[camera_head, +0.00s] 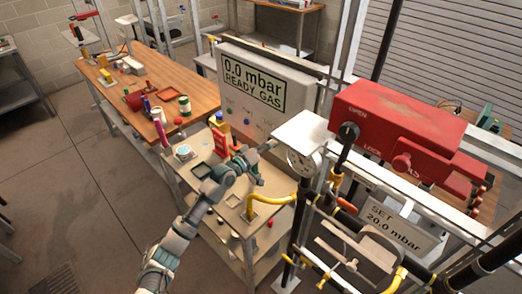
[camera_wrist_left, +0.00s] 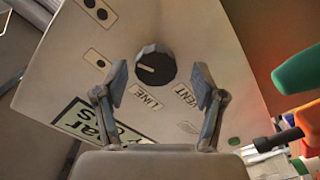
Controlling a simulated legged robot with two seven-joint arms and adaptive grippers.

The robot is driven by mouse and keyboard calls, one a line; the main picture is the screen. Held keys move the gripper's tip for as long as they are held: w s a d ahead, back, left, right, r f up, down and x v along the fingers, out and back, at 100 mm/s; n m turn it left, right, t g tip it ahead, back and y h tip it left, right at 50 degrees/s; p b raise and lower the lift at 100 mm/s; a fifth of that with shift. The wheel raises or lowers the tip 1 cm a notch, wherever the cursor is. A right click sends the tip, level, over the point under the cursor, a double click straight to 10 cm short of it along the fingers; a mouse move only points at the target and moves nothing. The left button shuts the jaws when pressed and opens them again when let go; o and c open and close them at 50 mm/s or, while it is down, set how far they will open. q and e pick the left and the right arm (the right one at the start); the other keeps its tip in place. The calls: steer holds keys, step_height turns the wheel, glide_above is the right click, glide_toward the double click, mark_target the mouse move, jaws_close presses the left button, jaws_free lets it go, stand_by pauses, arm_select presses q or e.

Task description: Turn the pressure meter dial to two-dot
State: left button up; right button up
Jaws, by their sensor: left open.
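The pressure meter (camera_head: 265,88) is a pale box whose screen reads "0.0 mbar READY GAS". In the left wrist view its panel appears turned, with a dark round dial (camera_wrist_left: 156,66). The dial's white mark points left, roughly toward a small dotted plate (camera_wrist_left: 97,58). Another dotted plate (camera_wrist_left: 97,11) is above it; I cannot surely tell their dot counts. LINE (camera_wrist_left: 146,97) and VENT (camera_wrist_left: 187,95) labels lie below the dial. My left gripper (camera_head: 262,164) is open below the meter's front. In the wrist view its fingers (camera_wrist_left: 160,84) flank the dial with gaps. My right gripper is not in view.
A red box (camera_head: 400,120) and a round gauge (camera_head: 303,162) with pipes stand right of my gripper. A cart (camera_head: 235,215) with small items is below it. A wooden table (camera_head: 190,75) stands behind left. The floor at left is clear.

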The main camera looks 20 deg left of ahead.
arm_select(q)
steer(key=v, duration=1.1)
steer(key=shift+s, duration=0.2)
steer(key=shift+a+f, duration=0.1)
steer(key=shift+f, duration=0.05)
